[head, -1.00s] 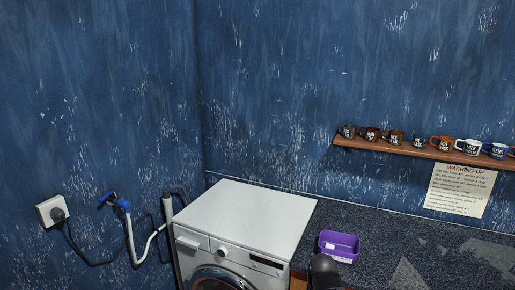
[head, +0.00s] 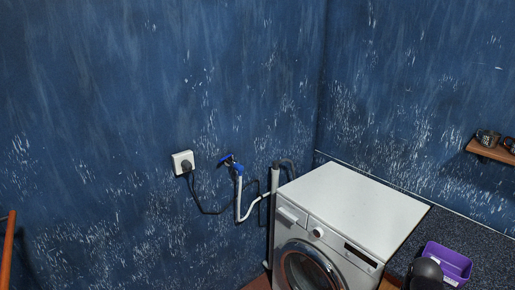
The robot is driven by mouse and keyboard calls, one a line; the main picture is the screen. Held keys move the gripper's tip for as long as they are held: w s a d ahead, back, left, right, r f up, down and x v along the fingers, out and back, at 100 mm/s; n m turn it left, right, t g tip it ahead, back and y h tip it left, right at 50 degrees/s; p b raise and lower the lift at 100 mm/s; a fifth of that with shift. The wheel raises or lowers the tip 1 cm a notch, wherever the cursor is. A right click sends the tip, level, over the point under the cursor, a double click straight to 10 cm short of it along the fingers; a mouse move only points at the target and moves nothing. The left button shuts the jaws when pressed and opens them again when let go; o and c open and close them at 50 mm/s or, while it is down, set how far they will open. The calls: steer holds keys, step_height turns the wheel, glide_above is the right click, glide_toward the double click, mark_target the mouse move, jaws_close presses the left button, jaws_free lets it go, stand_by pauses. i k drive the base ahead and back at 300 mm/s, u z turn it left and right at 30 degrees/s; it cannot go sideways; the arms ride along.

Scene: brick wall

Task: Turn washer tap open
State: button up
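A dark rounded part, probably of my own arm, shows at the bottom right in front of the purple tub. My gripper's fingers are not in view.
A purple tub (head: 448,262) sits on the dark speckled counter (head: 440,226) at right. A wooden shelf (head: 490,152) holds mugs. The wall area before the tap looks clear.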

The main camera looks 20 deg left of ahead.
mark_target(231, 154)
steer(key=u, duration=1.15)
steer(key=k, duration=0.65)
steer(key=z, duration=0.2)
steer(key=i, duration=1.5)
steer(key=u, duration=0.15)
